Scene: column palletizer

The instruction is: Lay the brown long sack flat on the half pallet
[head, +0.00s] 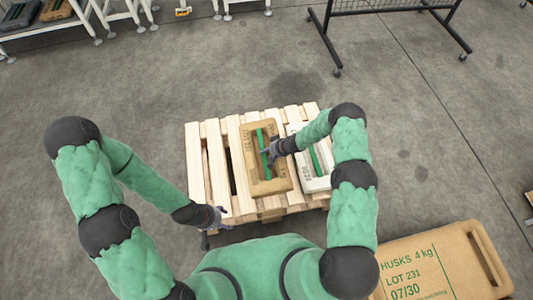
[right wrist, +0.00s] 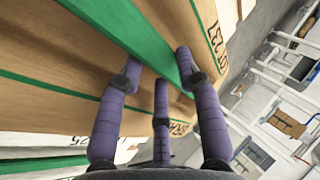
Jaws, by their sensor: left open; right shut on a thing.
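The brown long sack (head: 255,176), with a green strap down its middle, is over the middle of the wooden half pallet (head: 218,170). It looks flat and lines up roughly with the slats; I cannot tell whether it touches them. My right gripper (head: 268,152) is shut on its green strap. In the right wrist view the strap (right wrist: 130,30) passes between the purple fingers, with the brown sack (right wrist: 60,60) close behind. My left gripper (head: 214,216) is open and empty at the pallet's near left edge.
A white sack (head: 323,180) with a green strap lies on the pallet's right side, close beside the brown one. The pallet's left slats are bare. A large brown printed package (head: 445,262) is at the lower right. A black rack (head: 390,8) stands at the back right.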

